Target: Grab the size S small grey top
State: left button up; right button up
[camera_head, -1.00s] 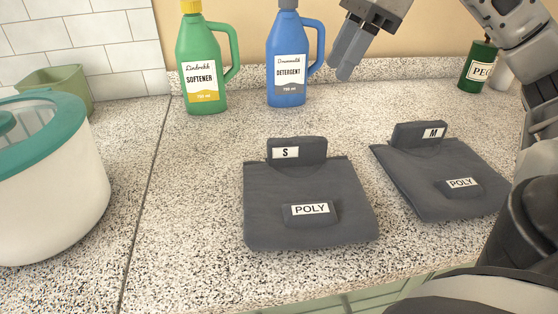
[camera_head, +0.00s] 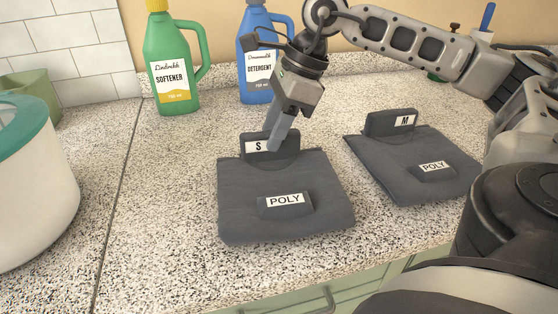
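The folded grey top marked S and POLY (camera_head: 240,210) lies on the speckled counter at the middle of the head view. Its raised collar tab carries the S label. My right gripper (camera_head: 277,138) points down at this tab, its fingers overlapping the tab's right part in the picture. The fingers appear close together, but I cannot tell whether they are open, shut or touching the tab. A second folded grey top marked M and POLY (camera_head: 400,180) lies to the right, apart from the first. My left gripper is not in view.
A green softener bottle (camera_head: 173,65) and a blue detergent bottle (camera_head: 256,85) stand at the back, the blue one partly behind my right arm. A white tub with a teal rim (camera_head: 25,190) stands at the left. Counter (camera_head: 165,190) is clear left of the S top.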

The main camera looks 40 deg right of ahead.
jog(key=shift+f, duration=0.25)
grip_shut()
jog(key=shift+r, duration=0.1)
